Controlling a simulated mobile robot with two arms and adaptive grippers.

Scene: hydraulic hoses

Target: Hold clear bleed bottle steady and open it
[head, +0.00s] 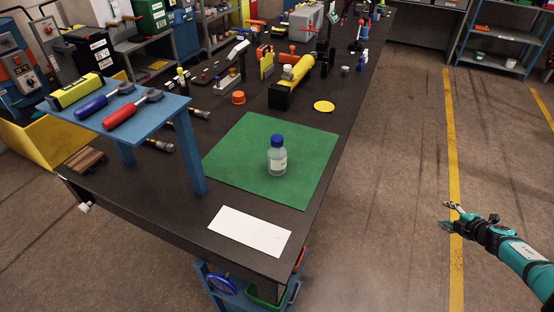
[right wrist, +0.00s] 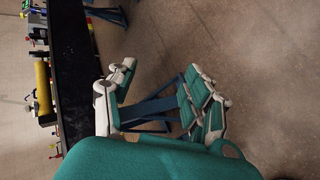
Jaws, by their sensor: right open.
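The clear bleed bottle (head: 277,160) stands upright on the green mat (head: 232,165) near the front of the dark workbench. Its blue cap (head: 277,140) is on, and it has a pale label. My right gripper (head: 449,213) is open and empty over the floor, well to the right of the bench and apart from the bottle. In the right wrist view my right gripper (right wrist: 155,90) shows with its fingers spread and nothing between them. The bottle is not in that view. My left gripper is not in view.
A white sheet (head: 249,231) lies in front of the mat. A blue stand (head: 190,155) with red and blue tools is left of the mat. An orange cap (head: 238,97), a yellow disc (head: 324,106) and a yellow cylinder (head: 297,73) lie behind it.

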